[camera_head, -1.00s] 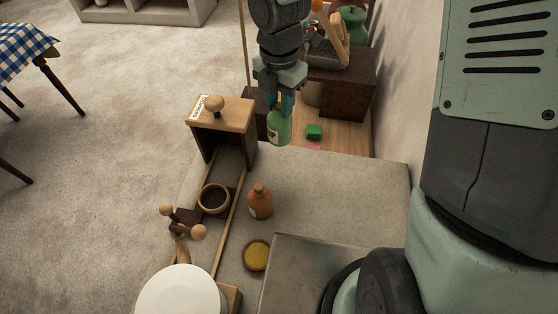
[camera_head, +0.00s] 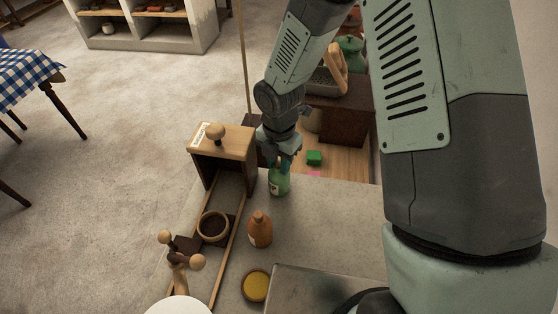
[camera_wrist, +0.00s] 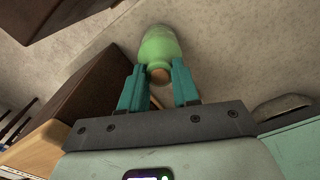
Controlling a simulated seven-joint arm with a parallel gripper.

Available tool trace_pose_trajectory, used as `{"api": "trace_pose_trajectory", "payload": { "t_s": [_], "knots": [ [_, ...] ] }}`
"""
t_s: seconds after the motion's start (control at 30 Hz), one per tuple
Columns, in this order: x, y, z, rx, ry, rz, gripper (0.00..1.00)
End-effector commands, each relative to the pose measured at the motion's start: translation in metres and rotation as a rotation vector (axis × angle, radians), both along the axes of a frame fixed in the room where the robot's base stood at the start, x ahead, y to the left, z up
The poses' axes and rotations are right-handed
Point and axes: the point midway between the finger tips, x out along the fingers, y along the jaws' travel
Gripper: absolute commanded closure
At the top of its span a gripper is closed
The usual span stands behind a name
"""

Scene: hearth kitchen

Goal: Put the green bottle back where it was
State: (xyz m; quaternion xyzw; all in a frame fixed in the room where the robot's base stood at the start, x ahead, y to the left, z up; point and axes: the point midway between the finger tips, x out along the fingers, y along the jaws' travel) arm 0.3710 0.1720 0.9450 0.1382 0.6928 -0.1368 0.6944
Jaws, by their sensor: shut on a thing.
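The green bottle (camera_head: 279,183) has a pale label and is upright, just right of the wooden box with a knob. My gripper (camera_head: 285,160) is above it and shut on its upper part. In the wrist view the green bottle (camera_wrist: 160,50) sits between the teal fingertips (camera_wrist: 160,85), with its brown cork toward me. Its base is at or just above the grey counter (camera_head: 320,225); I cannot tell whether it touches.
A brown bottle (camera_head: 260,230) stands nearer on the counter, with a yellow dish (camera_head: 255,286) beyond it toward me. The wooden box (camera_head: 222,139) is close on the left, with a round bowl (camera_head: 213,226) between rails. A green block (camera_head: 314,158) lies behind on a wooden surface.

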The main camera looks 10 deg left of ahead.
Motion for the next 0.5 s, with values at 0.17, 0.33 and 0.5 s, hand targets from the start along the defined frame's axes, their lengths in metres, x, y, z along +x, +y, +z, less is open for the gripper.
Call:
{"api": "trace_pose_trajectory", "payload": {
  "t_s": [0.17,0.33,0.5],
  "knots": [
    [-0.0003,-0.0001,-0.0029,-0.001,0.001,-0.001,0.68],
    [-0.0002,-0.0001,-0.0023,-0.001,0.001,-0.001,0.43],
    [-0.0002,0.0000,-0.0022,0.000,0.001,-0.001,0.43]
  ]
}}
